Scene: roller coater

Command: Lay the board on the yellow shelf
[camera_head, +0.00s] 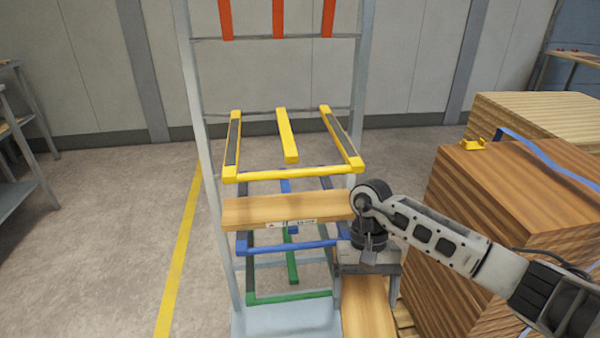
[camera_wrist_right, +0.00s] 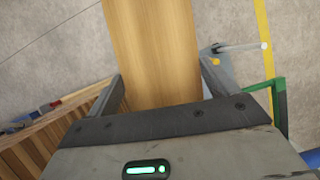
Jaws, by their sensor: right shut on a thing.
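A wooden board (camera_head: 368,312) is held in my right gripper (camera_head: 367,284), which stands just right of the rack's front right post. The board runs from the fingers to the bottom edge of the head view, and its far end is cut off. In the right wrist view the board (camera_wrist_right: 150,45) lies between the two fingers (camera_wrist_right: 160,82). The yellow shelf (camera_head: 290,173) is bare, with a front bar, side bars and a middle bar. It is up and left of my right gripper. My left gripper is out of view.
Another board (camera_head: 270,210) with a label lies across the rack at the blue shelf (camera_head: 300,246). A green shelf (camera_head: 290,297) is below. Red bars (camera_head: 278,18) are above. A large strapped wood stack (camera_head: 510,205) stands close on the right. Floor left of the rack is clear.

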